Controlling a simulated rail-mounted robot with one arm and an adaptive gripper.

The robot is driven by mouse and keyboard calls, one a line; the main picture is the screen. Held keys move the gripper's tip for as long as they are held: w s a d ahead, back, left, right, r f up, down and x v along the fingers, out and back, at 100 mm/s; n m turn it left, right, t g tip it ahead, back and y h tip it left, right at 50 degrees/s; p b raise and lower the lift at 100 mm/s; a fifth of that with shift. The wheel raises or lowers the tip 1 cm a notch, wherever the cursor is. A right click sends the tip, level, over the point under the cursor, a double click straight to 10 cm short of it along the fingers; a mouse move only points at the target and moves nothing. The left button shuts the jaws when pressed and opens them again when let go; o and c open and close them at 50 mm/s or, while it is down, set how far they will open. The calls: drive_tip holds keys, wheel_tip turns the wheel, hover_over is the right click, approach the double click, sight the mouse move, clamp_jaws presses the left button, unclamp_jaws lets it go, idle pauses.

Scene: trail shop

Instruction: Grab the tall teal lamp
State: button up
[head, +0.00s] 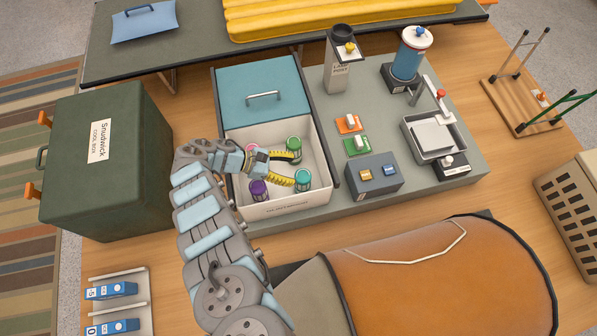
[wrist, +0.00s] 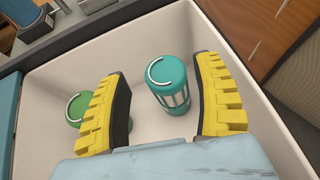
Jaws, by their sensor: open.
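The teal lamp (head: 302,180) stands in the white open bin, near its front right corner. In the wrist view the teal lamp (wrist: 168,88) shows a round top with a pale handle loop and caged sides. It appears between my two yellow fingers, closer to the right one. My gripper (head: 293,168) is open and empty, reaching into the bin from the left. A green lamp (head: 294,146) stands farther back, and also shows beside the left finger in the wrist view (wrist: 76,110). A purple lamp (head: 258,189) stands near the front left.
The bin's walls (head: 322,160) surround the lamps, with a teal lid panel (head: 262,92) behind. A grey box with buttons (head: 373,173) stands right of the bin. A dark green cool box (head: 108,165) is at left, and an orange roll (head: 440,285) lies in front.

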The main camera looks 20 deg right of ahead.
sight(299, 177)
drive_tip(key=f+b, duration=0.1)
drive_tip(key=s+f+b, duration=0.1)
drive_tip(key=f, duration=0.1)
drive_tip(key=shift+f, duration=0.2)
drive_tip(key=shift+w+d, duration=0.25)
drive_tip(key=shift+d+f, duration=0.15)
drive_tip(key=shift+d, duration=0.2)
drive_tip(key=shift+s+d+f, duration=0.35)
drive_tip(key=shift+d, duration=0.15)
drive_tip(key=x, duration=0.2)
drive_tip(key=b+x, duration=0.1)
drive_tip(key=shift+w+d+f, duration=0.15)
drive_tip(key=shift+d+f, duration=0.05)
drive_tip(key=shift+d, duration=0.25)
drive_tip(key=shift+d+f, duration=0.15)
drive_tip(key=shift+d, duration=0.3)
drive_tip(key=shift+a, duration=0.1)
